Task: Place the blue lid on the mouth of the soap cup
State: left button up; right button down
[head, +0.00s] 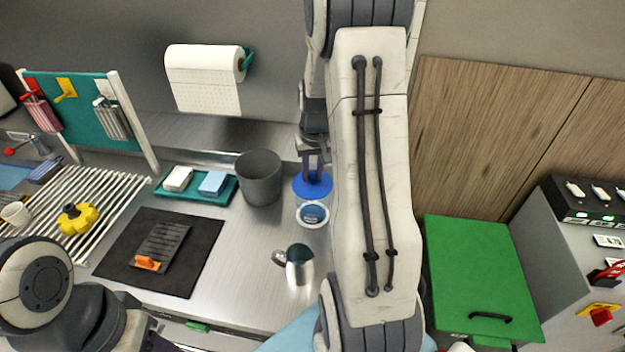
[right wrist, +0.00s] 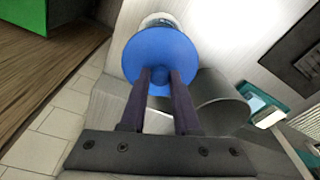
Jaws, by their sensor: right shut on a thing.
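The blue lid (head: 313,187) is a round blue disc on the counter's back right side, just right of a grey bin. My right gripper (head: 314,166) reaches down to it and is shut on it. In the right wrist view the lid (right wrist: 160,55) lies at the fingertips of the right gripper (right wrist: 160,76). The soap cup (head: 312,214), with a pale rim and blue inside, shows just in front of the lid; part of it (right wrist: 160,20) shows beyond the lid's edge in the wrist view. The lid hides some of the cup, and I cannot tell whether they touch. My left gripper is out of view.
The grey bin (head: 259,178) stands close left of the lid. A metal pitcher (head: 300,269) stands in front of the cup. A teal tray (head: 208,198) with two blocks and a black mat (head: 202,258) lie left. Some bare counter lies between mat and pitcher.

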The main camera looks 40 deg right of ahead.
aim_at(313, 181)
notch_tip(313, 181, down, 4)
jog(key=shift+r+p, duration=0.25)
jog(key=shift+p, duration=0.3)
jog(key=shift+f, duration=0.2)
jog(key=shift+f+b, duration=0.45)
jog(key=shift+f, duration=0.15)
jog(key=c, duration=0.6)
grip_release()
jog(key=shift+r, duration=0.1)
jog(key=shift+c, duration=0.2)
jog(key=shift+r, duration=0.1)
